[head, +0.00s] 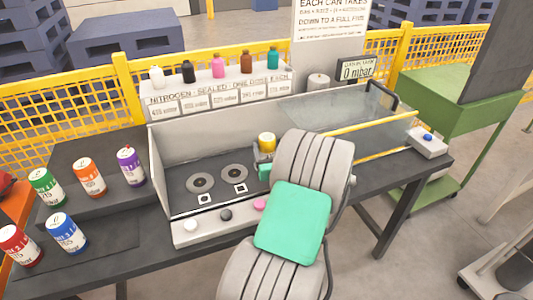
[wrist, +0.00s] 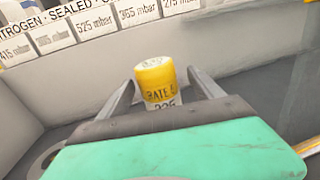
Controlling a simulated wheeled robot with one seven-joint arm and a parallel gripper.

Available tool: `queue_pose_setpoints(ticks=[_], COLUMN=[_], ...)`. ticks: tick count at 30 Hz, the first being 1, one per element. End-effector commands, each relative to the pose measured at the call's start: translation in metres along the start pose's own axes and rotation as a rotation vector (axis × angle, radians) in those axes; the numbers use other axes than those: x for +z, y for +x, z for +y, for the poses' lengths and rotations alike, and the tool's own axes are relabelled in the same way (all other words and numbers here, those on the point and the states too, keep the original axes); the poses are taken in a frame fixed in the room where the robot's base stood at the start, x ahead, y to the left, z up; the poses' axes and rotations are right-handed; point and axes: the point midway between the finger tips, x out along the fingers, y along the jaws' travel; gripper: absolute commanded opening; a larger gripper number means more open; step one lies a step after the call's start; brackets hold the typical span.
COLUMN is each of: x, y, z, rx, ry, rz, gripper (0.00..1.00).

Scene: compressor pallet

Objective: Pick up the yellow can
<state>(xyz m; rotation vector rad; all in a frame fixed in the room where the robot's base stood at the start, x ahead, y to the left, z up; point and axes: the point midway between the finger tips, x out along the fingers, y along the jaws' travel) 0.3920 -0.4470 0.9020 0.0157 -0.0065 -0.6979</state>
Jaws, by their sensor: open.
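The yellow can (head: 267,142) stands upright inside the grey open-topped chamber (head: 180,150), close to its back wall. It has a yellow top and a white label band. In the wrist view the yellow can (wrist: 156,80) stands between the two dark fingers of my gripper (wrist: 155,92), which are open, one on each side, with gaps visible. Its lower part is hidden behind my gripper body. In the head view my arm covers most of my gripper (head: 264,160) and the space in front of the can.
Two round plates (head: 200,183) lie on the chamber floor left of the can. Red (head: 20,245), blue, green, orange and purple cans stand on the left of the bench. A shelf with several small bottles (head: 218,66) is behind. A yellow-edged clear panel (head: 370,135) is at right.

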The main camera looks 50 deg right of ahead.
Motion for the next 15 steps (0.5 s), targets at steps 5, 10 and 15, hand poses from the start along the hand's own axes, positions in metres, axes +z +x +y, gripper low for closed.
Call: queue_pose_setpoints(ticks=[5,10,15], x=[0.000,-0.002,-0.002], y=[0.032,0.051,0.051], z=[0.006,0.005,0.005], rx=[0.006,0.006,0.005], ry=[-0.002,-0.002,-0.002], rz=[0.000,0.001,0.001], gripper=[0.76,0.76,0.76])
